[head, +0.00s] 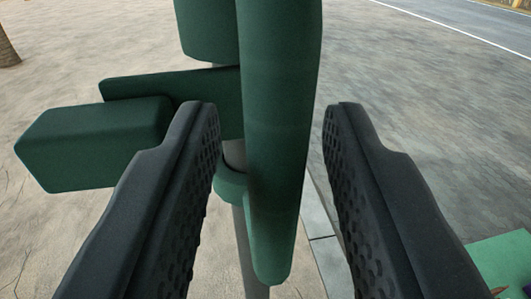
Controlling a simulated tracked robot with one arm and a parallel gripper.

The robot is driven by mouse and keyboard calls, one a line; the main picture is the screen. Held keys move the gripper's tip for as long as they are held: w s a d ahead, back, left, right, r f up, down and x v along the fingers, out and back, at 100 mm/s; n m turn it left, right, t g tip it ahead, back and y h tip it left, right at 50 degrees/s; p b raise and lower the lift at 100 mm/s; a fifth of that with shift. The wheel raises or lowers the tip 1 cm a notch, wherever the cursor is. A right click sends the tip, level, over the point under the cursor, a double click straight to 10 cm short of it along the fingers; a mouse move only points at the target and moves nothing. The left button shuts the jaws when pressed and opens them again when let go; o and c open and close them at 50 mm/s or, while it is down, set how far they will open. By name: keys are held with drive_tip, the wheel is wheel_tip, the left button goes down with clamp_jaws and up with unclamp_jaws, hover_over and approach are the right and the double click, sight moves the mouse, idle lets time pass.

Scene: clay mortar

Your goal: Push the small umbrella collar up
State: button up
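A grey umbrella pole (250,262) stands upright in the middle of the head view. What looks like the small green collar (231,187) is around the pole, partly hidden by my left finger and a long green umbrella part (280,130). This long part hangs down in front of the pole, between my fingers. My gripper (272,106) is open, with its two black ridged fingers apart on either side of the long part. I see a gap on the right; I cannot tell whether the left finger touches the collar.
A blocky green umbrella part (95,145) sticks out to the left, beside my left finger. Another green part (207,28) is above it. Pale ground lies behind, with a paved strip (322,240) and a road (470,25) at right. A green flat thing (505,262) shows lower right.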

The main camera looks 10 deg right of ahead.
drive_tip(key=s+a+b, duration=0.2)
drive_tip(key=s+b, duration=0.1)
drive_tip(key=s, duration=1)
drive_tip(key=shift+a, duration=0.25)
drive_tip(key=s+a+r+n+y+b, duration=0.25)
drive_tip(key=s+r+y+b, duration=0.3)
drive_tip(key=s+b, duration=0.4)
drive_tip(key=s+d+r+g+h+b, duration=0.1)
drive_tip(key=s+d+b, duration=0.1)
drive_tip(key=s, duration=0.3)
drive_tip(key=s+d+r+g+h+b, duration=0.1)
drive_tip(key=s+d+b, duration=0.1)
drive_tip(key=s, duration=0.3)
drive_tip(key=shift+s+d+r+b, duration=0.2)
drive_tip(key=shift+s+r+b, duration=0.15)
drive_tip(key=shift+b, duration=0.4)
